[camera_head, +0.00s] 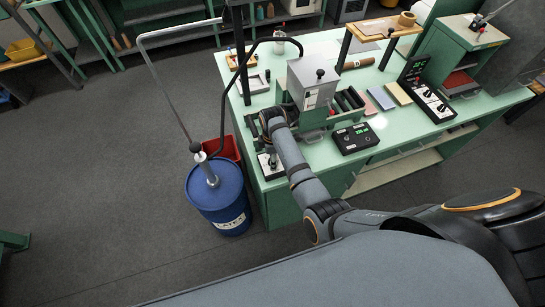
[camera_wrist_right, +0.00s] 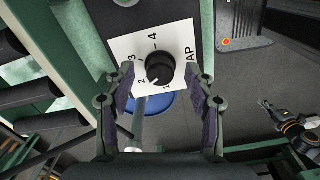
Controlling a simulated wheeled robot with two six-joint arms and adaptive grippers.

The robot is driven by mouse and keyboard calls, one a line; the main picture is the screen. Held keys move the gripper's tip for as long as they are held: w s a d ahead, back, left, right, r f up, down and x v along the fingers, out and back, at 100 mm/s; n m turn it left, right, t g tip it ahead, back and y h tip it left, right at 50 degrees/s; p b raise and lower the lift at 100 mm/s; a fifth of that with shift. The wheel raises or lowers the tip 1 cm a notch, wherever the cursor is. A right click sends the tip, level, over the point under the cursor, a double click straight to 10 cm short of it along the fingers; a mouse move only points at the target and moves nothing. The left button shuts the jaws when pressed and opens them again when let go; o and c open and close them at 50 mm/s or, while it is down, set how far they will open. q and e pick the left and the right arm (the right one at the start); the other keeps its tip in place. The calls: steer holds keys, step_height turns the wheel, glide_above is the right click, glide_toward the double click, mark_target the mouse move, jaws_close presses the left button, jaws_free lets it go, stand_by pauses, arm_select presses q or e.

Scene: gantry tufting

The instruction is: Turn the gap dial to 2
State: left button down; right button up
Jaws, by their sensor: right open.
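The gap dial (camera_wrist_right: 160,68) is a round black knob on a white card (camera_wrist_right: 120,48) with the numbers 1 to 4 and the letters AP showing. Its white pointer mark is at the lower left of the knob, toward the 2, but I cannot tell if it lines up exactly. My right gripper (camera_wrist_right: 160,82) is open, one finger on each side of the knob in the right wrist view, with visible gaps. In the head view my right gripper (camera_head: 272,122) is at the bench's left end, its fingers hard to make out.
A blue barrel (camera_head: 218,203) with a pump and a red bin (camera_head: 228,149) stand left of the green bench (camera_head: 395,138). A grey machine housing (camera_head: 313,80) is close beside my right arm. Open floor is at left.

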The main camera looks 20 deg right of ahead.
step_height(320, 180, up, 8)
steer(key=shift+f, duration=0.25)
stand_by(0.5)
